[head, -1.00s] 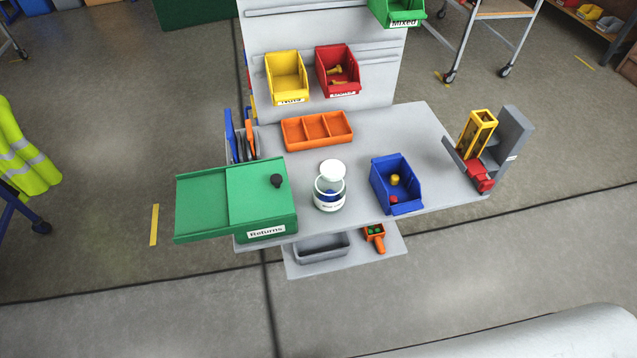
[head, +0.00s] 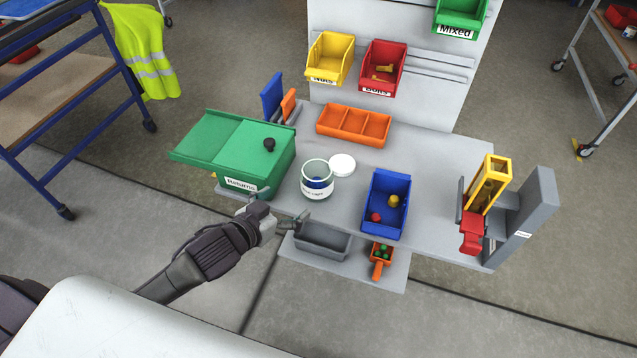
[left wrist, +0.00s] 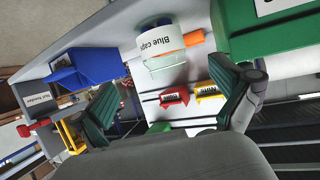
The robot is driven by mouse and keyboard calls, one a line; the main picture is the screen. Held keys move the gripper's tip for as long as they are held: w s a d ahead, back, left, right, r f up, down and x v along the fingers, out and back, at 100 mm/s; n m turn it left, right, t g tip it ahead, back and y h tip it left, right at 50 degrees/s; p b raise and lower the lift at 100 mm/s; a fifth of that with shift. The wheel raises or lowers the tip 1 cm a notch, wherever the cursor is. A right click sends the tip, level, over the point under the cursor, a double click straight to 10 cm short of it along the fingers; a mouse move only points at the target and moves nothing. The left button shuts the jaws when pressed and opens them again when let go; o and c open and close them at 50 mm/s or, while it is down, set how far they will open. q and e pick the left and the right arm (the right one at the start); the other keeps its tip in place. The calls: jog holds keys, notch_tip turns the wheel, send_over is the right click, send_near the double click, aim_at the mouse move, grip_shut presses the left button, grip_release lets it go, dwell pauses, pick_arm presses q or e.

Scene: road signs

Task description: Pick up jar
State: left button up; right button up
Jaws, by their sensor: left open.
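The jar (head: 318,184) is a whitish see-through pot with blue pieces inside, standing upright on the grey table. Its round white lid (head: 342,165) lies beside it, at its back right. In the left wrist view the jar (left wrist: 165,55) appears upside down, and its label reads "Blue caps". My left gripper (head: 290,221) is at the table's front edge, in front of and a little left of the jar, apart from it. In the left wrist view its two fingers (left wrist: 168,100) are spread, with nothing between them. My right gripper is not in view.
The green "Returns" box (head: 225,150) stands left of the jar. A blue bin (head: 372,205) is to its right and an orange divided tray (head: 353,124) behind. A lower shelf (head: 345,275) with a grey tray (head: 322,240) juts out in front.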

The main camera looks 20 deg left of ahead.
aim_at(309, 186)
pick_arm(q)
jog(key=x, duration=0.5)
jog(key=r+x, duration=0.1)
jog(key=x, duration=0.1)
jog(key=shift+w+d+f+p, duration=0.2)
jog(key=shift+w+p, duration=0.1)
jog(key=shift+w, duration=0.15)
jog(key=shift+w+d+f, duration=0.1)
jog(key=shift+w+f, duration=0.05)
jog(key=shift+w, duration=0.2)
jog(key=p+x, duration=0.1)
jog(key=x, duration=0.4)
jog(key=shift+w, duration=0.1)
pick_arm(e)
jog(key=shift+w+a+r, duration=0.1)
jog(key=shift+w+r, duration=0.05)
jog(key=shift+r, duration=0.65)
pick_arm(q)
jog(key=shift+c, duration=1)
jog(key=c, duration=0.8)
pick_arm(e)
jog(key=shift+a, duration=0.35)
